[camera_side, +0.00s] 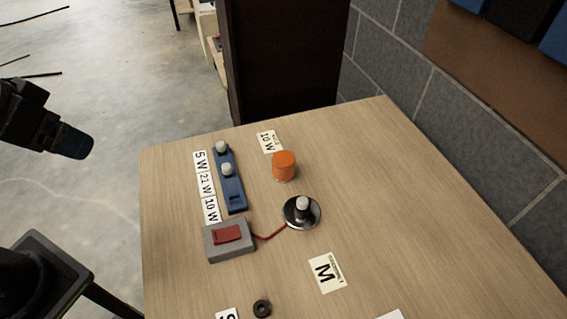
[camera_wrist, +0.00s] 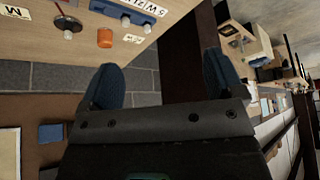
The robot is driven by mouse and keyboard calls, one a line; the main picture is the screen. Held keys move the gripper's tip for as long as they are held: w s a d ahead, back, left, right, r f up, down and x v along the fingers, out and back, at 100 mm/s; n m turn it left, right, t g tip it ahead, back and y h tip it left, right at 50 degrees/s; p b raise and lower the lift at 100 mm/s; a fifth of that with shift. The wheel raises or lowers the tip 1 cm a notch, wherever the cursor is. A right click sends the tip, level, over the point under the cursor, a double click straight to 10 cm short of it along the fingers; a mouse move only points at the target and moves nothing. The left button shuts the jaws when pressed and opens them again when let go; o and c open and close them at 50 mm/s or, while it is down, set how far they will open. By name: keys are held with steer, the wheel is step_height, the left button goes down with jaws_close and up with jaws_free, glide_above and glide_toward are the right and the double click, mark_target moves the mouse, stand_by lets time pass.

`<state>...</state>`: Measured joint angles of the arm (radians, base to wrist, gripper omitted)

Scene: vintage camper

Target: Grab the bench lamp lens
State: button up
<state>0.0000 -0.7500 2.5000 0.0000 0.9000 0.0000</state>
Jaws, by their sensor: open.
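The orange cylindrical lens (camera_side: 284,166) stands on the wooden table, beside the "10 W" card. It also shows near the top of the wrist view (camera_wrist: 105,38). The bench lamp (camera_side: 302,210), a round silver base with a white bulb, stands bare just in front of the lens; the wrist view shows it too (camera_wrist: 68,24). My gripper (camera_side: 74,142) is off the table's left side, well away from the lens. Its two blue fingers are spread apart and empty in the wrist view (camera_wrist: 162,78).
A blue bulb rack (camera_side: 229,183) holds two white bulbs left of the lens. A grey box with a red switch (camera_side: 230,239) is wired to the lamp. A small dark ring (camera_side: 262,308) lies at the front. A block wall (camera_side: 450,125) borders the table's right.

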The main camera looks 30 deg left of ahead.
steer(key=w+d+r+n+g, duration=0.2)
steer(key=w+d+r+n, duration=0.2)
steer(key=w, duration=0.5)
steer(key=n+g, duration=0.4)
steer(key=n, duration=0.7)
glide_above(282, 157)
step_height(282, 157, down, 13)
steer(key=shift+n, duration=0.4)
steer(key=f, duration=0.8)
steer(key=shift+w+d+f, duration=0.15)
steer(key=shift+d+f, duration=0.05)
steer(key=shift+f, duration=0.15)
steer(key=shift+a+f, duration=0.15)
steer(key=shift+f, duration=2.8)
